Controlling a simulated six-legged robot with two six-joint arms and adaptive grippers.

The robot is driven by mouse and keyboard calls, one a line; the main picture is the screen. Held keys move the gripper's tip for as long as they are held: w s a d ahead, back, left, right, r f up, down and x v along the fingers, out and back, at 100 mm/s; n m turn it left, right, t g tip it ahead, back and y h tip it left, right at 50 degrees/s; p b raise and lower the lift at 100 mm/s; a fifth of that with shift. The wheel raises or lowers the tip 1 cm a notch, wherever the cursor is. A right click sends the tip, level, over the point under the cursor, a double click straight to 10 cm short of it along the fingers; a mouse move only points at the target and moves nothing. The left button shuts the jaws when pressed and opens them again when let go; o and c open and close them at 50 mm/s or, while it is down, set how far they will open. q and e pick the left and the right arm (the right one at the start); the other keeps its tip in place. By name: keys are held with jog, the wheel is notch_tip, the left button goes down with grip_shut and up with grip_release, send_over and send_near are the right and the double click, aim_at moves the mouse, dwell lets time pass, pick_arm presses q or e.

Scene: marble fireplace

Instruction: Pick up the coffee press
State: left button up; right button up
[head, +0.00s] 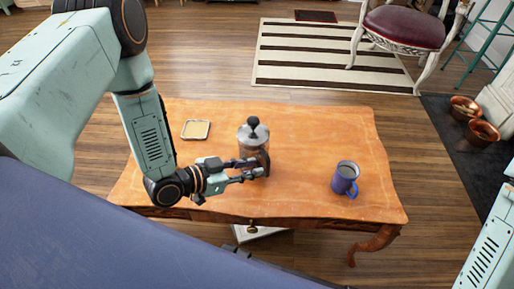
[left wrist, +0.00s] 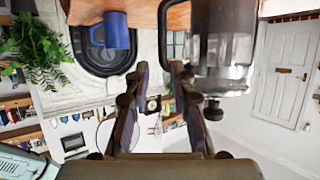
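The coffee press (head: 254,133), with a metal lid, dark knob and dark handle, stands upright on the orange wooden table (head: 300,125). My left gripper (head: 255,168) is at the press's near side, its fingers by the handle. In the left wrist view the press (left wrist: 226,50) hangs upside down at the upper right. There the fingers of my left gripper (left wrist: 158,72) are apart, and the handle (left wrist: 163,30) shows just beyond the tips, close to the right finger. I cannot tell whether they touch. My right gripper is out of view.
A blue mug (head: 344,178) stands on the table right of the press; it also shows in the left wrist view (left wrist: 117,32). A small square tray-like item (head: 195,130) lies at the table's left. The tabletop between press and mug is clear.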

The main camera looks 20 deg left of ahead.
aim_at(266, 167)
pick_arm(q)
jog(key=b+x, duration=0.1)
jog(key=x, duration=0.1)
jog(key=f+b+x, duration=0.1)
jog(key=x, duration=0.1)
jog(key=b+x, duration=0.1)
jog(key=x, duration=0.1)
jog(key=shift+a+f, duration=0.15)
jog(key=shift+f, duration=0.15)
jog(key=shift+w+f, duration=0.1)
jog(key=shift+w, duration=0.2)
jog(key=shift+w+d, duration=0.15)
jog(key=shift+d, duration=0.1)
grip_shut()
jog(key=shift+r, duration=0.2)
